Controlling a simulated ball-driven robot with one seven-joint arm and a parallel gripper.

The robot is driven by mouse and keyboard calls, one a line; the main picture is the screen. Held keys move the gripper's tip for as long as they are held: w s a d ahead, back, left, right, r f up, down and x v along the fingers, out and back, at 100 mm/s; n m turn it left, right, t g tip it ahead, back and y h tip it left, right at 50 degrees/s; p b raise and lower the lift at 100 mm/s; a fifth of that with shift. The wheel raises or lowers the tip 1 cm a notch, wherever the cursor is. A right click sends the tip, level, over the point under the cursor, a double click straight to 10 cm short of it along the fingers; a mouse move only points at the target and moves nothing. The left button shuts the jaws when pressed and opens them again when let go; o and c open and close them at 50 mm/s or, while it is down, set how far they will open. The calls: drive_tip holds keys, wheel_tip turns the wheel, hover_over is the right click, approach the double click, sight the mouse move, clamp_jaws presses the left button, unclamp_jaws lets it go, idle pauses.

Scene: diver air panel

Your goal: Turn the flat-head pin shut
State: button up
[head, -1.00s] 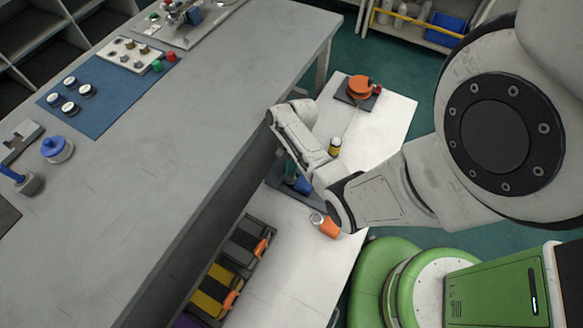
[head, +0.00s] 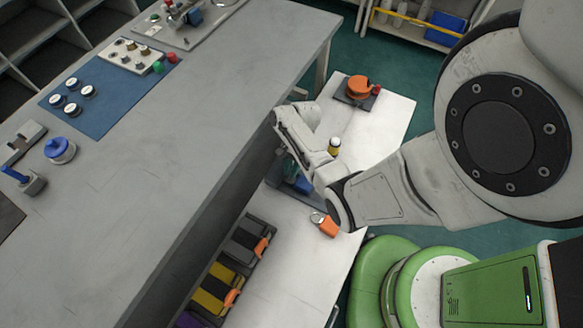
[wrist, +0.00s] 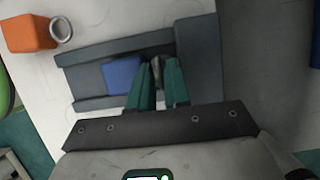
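In the wrist view my gripper (wrist: 159,68) has two green fingers reaching over a dark grey fixture (wrist: 85,62). A small grey metal piece, which looks like the flat-head pin (wrist: 156,72), fills the narrow gap between the fingertips. The fingers appear shut on it, but its far end and its turn angle are hard to see. A blue block (wrist: 122,75) sits on the fixture just left of the fingers. In the head view my arm's wrist mostly hides the fixture, and the pin cannot be made out there.
An orange tag with a metal ring (head: 325,225) lies on the white low table (head: 290,275). The large grey bench (head: 190,130) rises close on the left.

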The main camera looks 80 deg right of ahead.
drive_tip(key=v, duration=1)
drive_tip(key=shift+r+p, duration=0.3)
drive_tip(key=shift+r, duration=0.1)
drive_tip(key=shift+d, duration=0.15)
drive_tip(key=s+a+r+n+h, duration=0.1)
drive_tip(key=a+r+n, duration=0.3)
drive_tip(key=a+n, duration=0.6)
drive_tip(key=a+r+n+h, duration=0.3)
drive_tip(key=a+r+n, duration=0.2)
drive_tip(key=a+n, duration=0.5)
drive_tip(key=a, duration=0.3)
drive_tip(key=shift+s+a+h, duration=0.25)
drive_tip(key=shift+s+h, duration=0.05)
drive_tip(key=shift+s, duration=0.1)
drive_tip(key=shift+r, duration=0.15)
